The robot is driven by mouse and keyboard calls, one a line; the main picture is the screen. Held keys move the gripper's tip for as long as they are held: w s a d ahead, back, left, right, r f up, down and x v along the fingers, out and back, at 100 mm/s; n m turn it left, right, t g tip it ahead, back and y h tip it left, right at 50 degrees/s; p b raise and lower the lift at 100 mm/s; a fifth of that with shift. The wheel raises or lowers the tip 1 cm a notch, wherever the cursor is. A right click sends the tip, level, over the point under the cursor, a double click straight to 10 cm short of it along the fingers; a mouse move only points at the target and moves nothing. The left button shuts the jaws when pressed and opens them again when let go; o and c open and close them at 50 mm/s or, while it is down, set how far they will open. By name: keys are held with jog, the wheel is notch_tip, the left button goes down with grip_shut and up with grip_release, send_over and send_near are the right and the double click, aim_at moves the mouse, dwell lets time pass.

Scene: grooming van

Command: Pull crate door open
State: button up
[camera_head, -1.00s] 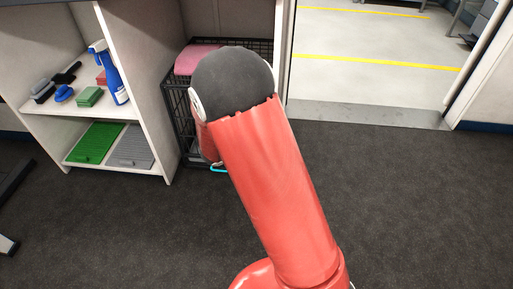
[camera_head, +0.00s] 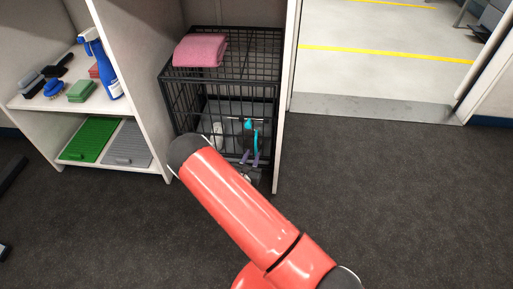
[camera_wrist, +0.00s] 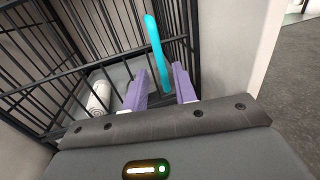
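The black wire crate (camera_head: 222,68) stands in the cabinet bay, and its barred front faces me. A cyan handle (camera_head: 249,130) stands upright on the right part of that front; it shows large in the wrist view (camera_wrist: 155,48). The door appears in line with the front, though my arm hides the lower part. My gripper (camera_head: 249,160) is low in front of the crate. In the wrist view its two purple fingers (camera_wrist: 159,75) are apart, with the handle's lower end between or just beyond them. I cannot tell whether they touch it.
A pink folded towel (camera_head: 200,50) lies on the crate. Shelves at left hold brushes, a blue spray bottle (camera_head: 101,65) and green and grey mats (camera_head: 90,139). A white panel (camera_head: 286,100) stands close at the crate's right. The dark floor (camera_head: 380,190) at right is clear.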

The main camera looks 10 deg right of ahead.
aim_at(256, 147)
jog(key=x, duration=0.5)
jog(key=shift+d, duration=0.1)
grip_shut()
